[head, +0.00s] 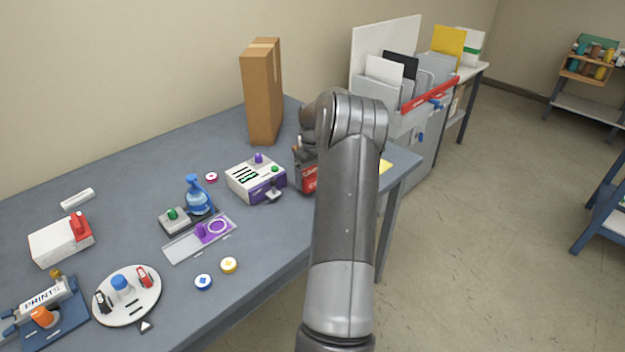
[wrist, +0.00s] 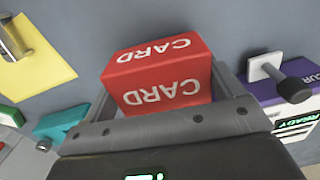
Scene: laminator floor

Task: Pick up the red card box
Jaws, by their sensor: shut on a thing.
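The red card box (wrist: 160,75), marked CARD in white on two faces, sits between the fingers of my gripper (wrist: 165,100) in the wrist view. My gripper is shut on it. In the head view, part of the red card box (head: 308,178) shows on the right part of the table, just left of my arm. My arm hides most of my gripper and the box's right side there. I cannot tell whether the box touches the table.
A white and purple device (head: 255,180) stands close to the left of the box. A tall brown carton (head: 262,95) stands behind. A yellow pad (wrist: 30,60) lies nearby.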

